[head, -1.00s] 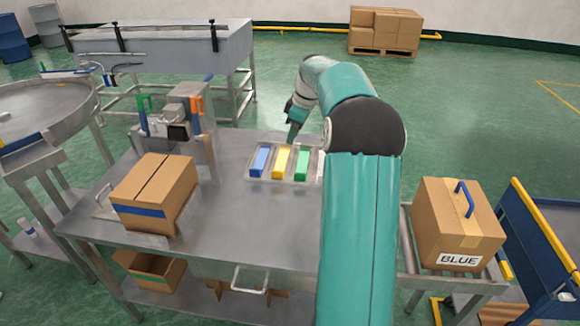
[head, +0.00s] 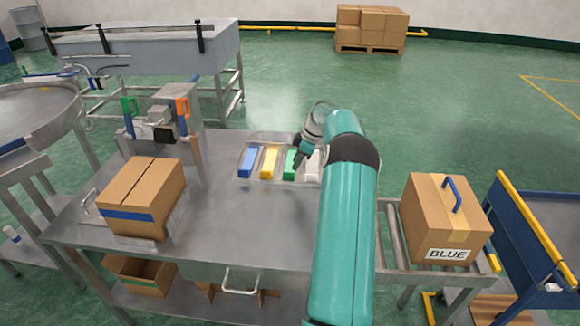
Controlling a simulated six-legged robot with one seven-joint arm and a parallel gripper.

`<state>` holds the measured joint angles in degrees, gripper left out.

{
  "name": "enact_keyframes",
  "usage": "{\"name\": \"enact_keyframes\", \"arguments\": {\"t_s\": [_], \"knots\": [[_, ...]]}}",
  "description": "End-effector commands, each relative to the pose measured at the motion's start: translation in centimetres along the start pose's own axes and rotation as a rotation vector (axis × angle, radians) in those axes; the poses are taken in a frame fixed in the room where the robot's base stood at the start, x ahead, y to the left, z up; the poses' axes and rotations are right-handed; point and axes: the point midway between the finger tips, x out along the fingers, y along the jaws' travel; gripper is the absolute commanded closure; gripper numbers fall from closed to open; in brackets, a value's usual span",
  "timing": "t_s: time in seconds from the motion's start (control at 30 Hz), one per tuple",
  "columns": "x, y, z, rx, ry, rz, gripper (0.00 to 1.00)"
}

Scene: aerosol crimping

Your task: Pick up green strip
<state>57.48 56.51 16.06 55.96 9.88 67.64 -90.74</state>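The green strip (head: 289,168) lies in a shallow metal tray (head: 279,181) on the steel table, between a yellow strip (head: 269,161) and a white strip (head: 312,166). A blue strip (head: 248,161) lies at the tray's left end. My gripper (head: 297,163) is low over the tray, at the right side of the green strip and partly in front of it. The fingers are dark and small here. I cannot tell whether they are apart or touching the strip.
A brown box with a blue band (head: 141,214) stands on the table's left. The crimping machine (head: 163,125) stands behind it. A box labelled BLUE (head: 446,222) sits on rollers at the right. The table's middle (head: 237,222) is clear.

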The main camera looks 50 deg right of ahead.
Motion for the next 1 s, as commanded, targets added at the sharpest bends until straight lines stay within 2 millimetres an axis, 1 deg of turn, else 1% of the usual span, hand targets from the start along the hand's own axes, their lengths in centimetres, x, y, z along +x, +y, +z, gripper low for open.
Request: {"name": "enact_keyframes", "arguments": {"t_s": [0.03, 0.17, 0.27, 0.4, 0.5, 0.73, 0.77, 0.8, 0.9, 1.0], "knots": [[0.5, -0.1, -0.1, -0.002, 0.000, -0.002, 0.70], [1.3, -0.1, -0.3, -0.003, 0.000, -0.003, 0.70], [2.5, 0.0, -0.5, -0.003, 0.000, -0.005, 0.70], [4.8, 0.0, -0.5, -0.003, 0.000, -0.005, 0.70], [5.8, 0.0, -0.5, -0.003, 0.000, -0.003, 0.70], [6.0, 0.0, -0.5, -0.003, 0.000, -0.002, 0.70], [6.0, 0.0, -0.5, -0.003, 0.000, -0.002, 0.74], [6.0, 0.0, -0.5, -0.003, 0.000, -0.002, 0.82], [6.0, 0.0, -0.5, -0.003, 0.000, -0.002, 1.00], [6.0, 0.0, -0.5, -0.003, 0.000, -0.002, 1.00]]}}
